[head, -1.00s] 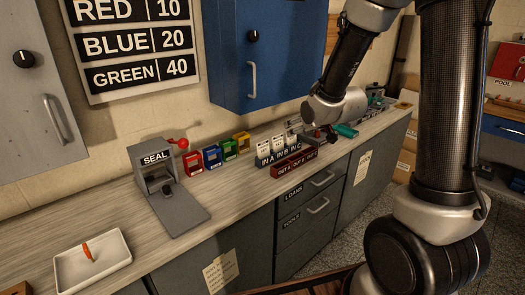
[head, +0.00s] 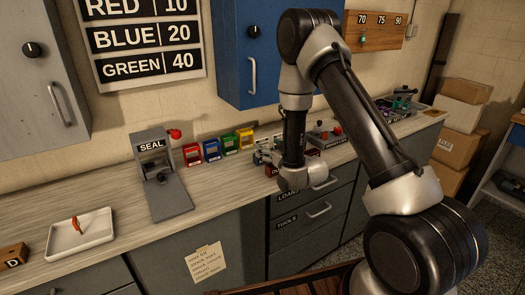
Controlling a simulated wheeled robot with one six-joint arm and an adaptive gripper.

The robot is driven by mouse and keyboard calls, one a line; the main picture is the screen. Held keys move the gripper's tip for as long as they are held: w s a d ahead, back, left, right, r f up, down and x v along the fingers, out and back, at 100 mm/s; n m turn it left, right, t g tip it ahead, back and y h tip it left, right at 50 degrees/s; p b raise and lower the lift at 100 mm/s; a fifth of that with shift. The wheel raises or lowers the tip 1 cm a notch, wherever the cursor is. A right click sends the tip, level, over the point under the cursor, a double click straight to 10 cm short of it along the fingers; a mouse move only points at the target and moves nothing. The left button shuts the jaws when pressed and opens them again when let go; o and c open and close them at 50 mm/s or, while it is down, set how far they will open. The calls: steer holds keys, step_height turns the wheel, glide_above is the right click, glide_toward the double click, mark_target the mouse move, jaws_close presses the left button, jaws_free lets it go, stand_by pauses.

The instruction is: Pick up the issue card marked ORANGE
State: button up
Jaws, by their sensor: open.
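No card that I can read as ORANGE shows in the head view. The small white cards in the holders at the back of the counter were partly in sight before and are now largely covered by my arm. My gripper (head: 268,157) is at the end of my arm, low over the counter by these holders. Its fingers are small and partly hidden by my wrist, and I see nothing clearly held. A dark red rack (head: 272,171) shows in part beside my wrist.
Red (head: 192,154), blue (head: 212,150), green (head: 229,144) and yellow (head: 245,139) boxes stand along the wall. A grey SEAL device (head: 152,143) and a white tray (head: 103,236) with an orange-red item (head: 78,225) are left. A blue cabinet (head: 235,50) hangs above.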

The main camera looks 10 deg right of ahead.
mark_target(263, 144)
steer(key=x, duration=0.3)
steer(key=shift+w+r, duration=0.1)
steer(key=shift+w, duration=0.05)
steer(key=c, duration=0.7)
steer(key=shift+r, duration=0.15)
